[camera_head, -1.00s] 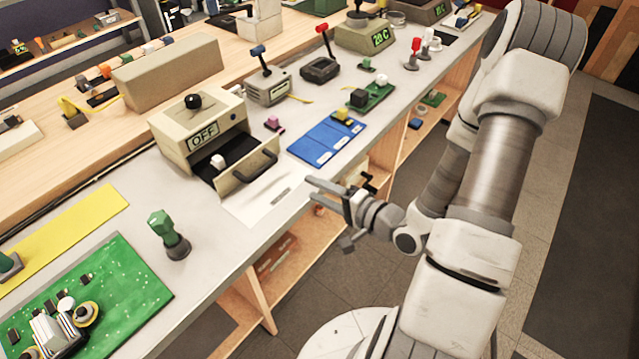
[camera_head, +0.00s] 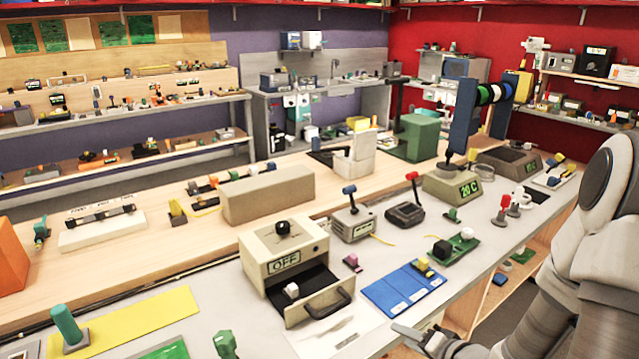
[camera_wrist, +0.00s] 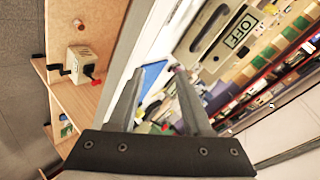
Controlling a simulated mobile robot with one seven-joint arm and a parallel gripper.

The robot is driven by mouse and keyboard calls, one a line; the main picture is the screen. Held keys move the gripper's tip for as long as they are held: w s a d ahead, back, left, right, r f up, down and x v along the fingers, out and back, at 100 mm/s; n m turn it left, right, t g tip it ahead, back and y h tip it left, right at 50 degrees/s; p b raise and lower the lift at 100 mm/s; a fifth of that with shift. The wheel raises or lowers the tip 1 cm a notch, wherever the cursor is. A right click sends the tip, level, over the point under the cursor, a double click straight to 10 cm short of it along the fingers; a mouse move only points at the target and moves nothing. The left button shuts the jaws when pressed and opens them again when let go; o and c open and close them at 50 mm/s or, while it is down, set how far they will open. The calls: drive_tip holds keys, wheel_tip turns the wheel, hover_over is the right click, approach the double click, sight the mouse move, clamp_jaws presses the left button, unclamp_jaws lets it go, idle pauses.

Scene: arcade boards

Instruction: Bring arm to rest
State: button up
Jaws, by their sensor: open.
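My gripper (camera_wrist: 158,85) is open and empty, with its two grey fingers apart in the wrist view. In the head view one finger shows at the bottom edge, by the bench's front edge, and the rest of the gripper is cut off. My arm (camera_head: 590,270) fills the right side of the head view, to the right of the bench. The beige box marked OFF (camera_head: 284,250) stands on the bench with its drawer (camera_head: 325,307) pulled out. It also shows in the wrist view (camera_wrist: 215,35), beyond the fingers.
A blue mat (camera_head: 395,293) lies right of the drawer. Small levered devices, a green board (camera_head: 458,250) and a box reading 20 C (camera_head: 453,188) stand further along the bench. Below the bench top, a shelf holds a beige box (camera_wrist: 82,65) with a red knob.

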drive_tip(key=s+d+r+n+g+h+p, duration=0.1)
drive_tip(key=d+r+n+h, duration=0.2)
drive_tip(key=r, duration=0.5)
drive_tip(key=s+d+r+g+h+p, duration=0.1)
drive_tip(key=s+d+r+g+h, duration=0.1)
drive_tip(key=d+r+h, duration=0.35)
drive_tip(key=s+a+r+n+g+y+p, duration=0.1)
drive_tip(key=s+a+r+n+y, duration=0.2)
drive_tip(key=s+a+r, duration=1)
drive_tip(key=shift+s+a+r+n+g+y+p, duration=0.4)
drive_tip(key=shift+s+r+n, duration=0.2)
drive_tip(key=shift+s, duration=0.35)
